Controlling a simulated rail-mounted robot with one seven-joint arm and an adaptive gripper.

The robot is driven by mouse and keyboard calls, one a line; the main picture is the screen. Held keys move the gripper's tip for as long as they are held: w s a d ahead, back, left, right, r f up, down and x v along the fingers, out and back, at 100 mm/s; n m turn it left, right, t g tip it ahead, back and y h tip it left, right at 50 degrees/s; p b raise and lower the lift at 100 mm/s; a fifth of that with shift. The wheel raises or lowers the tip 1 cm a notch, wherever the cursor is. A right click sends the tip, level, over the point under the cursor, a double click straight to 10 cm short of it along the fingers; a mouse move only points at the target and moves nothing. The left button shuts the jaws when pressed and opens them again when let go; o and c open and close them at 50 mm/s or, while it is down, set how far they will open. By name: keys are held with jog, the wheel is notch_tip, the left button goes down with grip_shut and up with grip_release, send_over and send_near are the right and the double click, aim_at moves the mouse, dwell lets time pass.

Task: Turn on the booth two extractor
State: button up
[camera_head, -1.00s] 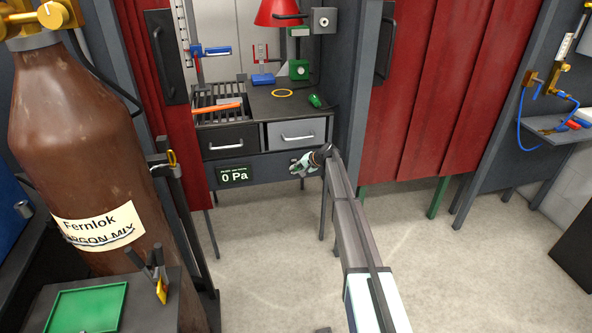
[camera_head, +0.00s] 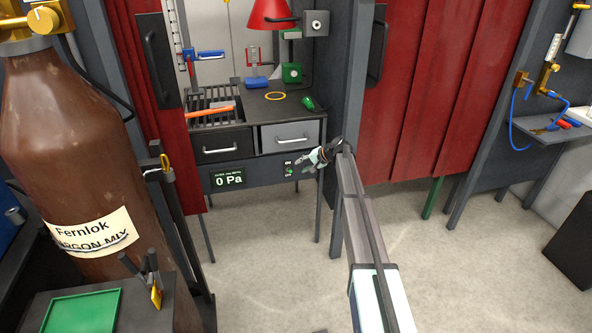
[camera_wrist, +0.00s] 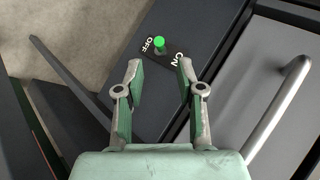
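The extractor switch (camera_head: 289,171) is a small green toggle on the dark front panel, between ON and OFF labels. The wrist view shows its green lever (camera_wrist: 159,44) close up; I cannot tell which label it leans to. My gripper (camera_head: 308,161) is just right of the switch in the head view. In the wrist view my gripper (camera_wrist: 160,68) is open and empty, its fingertips on either side below the lever. The lever appears beyond the tips, not touched.
Above the panel are a black drawer (camera_head: 222,144) and a grey drawer (camera_head: 291,135) with bar handles; the grey one's handle is close to my gripper. A booth post (camera_head: 352,120) stands at right. A brown gas cylinder (camera_head: 70,150) fills the left. Floor below is clear.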

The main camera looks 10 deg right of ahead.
jog(key=shift+v, duration=1.5)
jog(key=shift+a, duration=0.1)
jog(key=s+a+f+n+g+h+p, duration=0.1)
jog(key=s+f+g+h, duration=0.1)
jog(key=s+f, duration=0.9)
jog(key=s+a+f+n+g+h+p, duration=0.15)
jog(key=s+f, duration=0.35)
jog(key=s, duration=1.1)
jog(key=s+a+f+n+g+h+p, duration=0.1)
jog(key=s+f+g, duration=0.2)
jog(key=s+f, duration=0.8)
jog(key=s+a+n+g+h+p, duration=0.1)
jog(key=s+g+p, duration=0.1)
jog(key=s, duration=2)
jog(key=s+a+r+n+g+h+p, duration=0.1)
jog(key=s+a+n+g+h+p, duration=0.1)
jog(key=s, duration=2.1)
jog(key=shift+s+a+r+g+p, duration=0.25)
jog(key=shift+g+p, duration=0.55)
jog(key=shift+g, duration=0.45)
